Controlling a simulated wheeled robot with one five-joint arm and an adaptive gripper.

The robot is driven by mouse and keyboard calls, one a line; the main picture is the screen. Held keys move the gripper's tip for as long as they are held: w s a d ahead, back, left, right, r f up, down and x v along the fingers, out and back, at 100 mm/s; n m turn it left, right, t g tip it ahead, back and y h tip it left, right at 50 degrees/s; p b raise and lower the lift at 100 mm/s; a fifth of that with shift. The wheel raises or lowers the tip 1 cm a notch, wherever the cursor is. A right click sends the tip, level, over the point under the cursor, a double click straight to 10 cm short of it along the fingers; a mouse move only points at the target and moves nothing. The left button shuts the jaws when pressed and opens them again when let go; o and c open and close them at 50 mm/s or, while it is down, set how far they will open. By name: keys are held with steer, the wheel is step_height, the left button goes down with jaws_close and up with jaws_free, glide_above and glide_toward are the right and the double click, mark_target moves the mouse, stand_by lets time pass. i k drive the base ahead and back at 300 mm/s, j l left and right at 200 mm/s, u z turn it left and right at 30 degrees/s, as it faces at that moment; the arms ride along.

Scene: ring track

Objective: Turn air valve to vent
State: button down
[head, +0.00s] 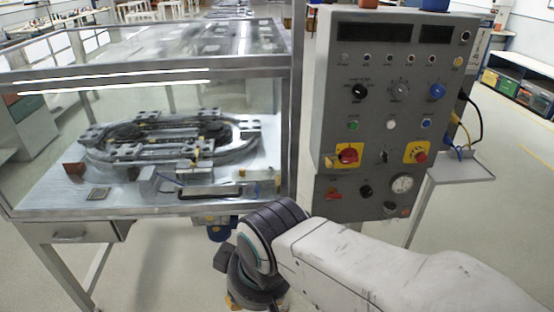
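A grey control panel (385,110) stands upright at the right of the head view. Its lower part carries a round white pressure gauge (402,184), a black knob (366,191) and a small red part (332,193). A blue fitting (216,233) shows under the front edge of the bench at the left. No label is readable, so I cannot tell which of these is the air valve or how it is set. My arm reaches in from the lower right and bends down in front of the panel and bench. My gripper's fingers do not show.
A glass-walled bench (60,205) with an oval ring track (170,137) inside stands at the left.

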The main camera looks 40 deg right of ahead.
mark_target(332, 195)
steer(key=z, duration=1.65)
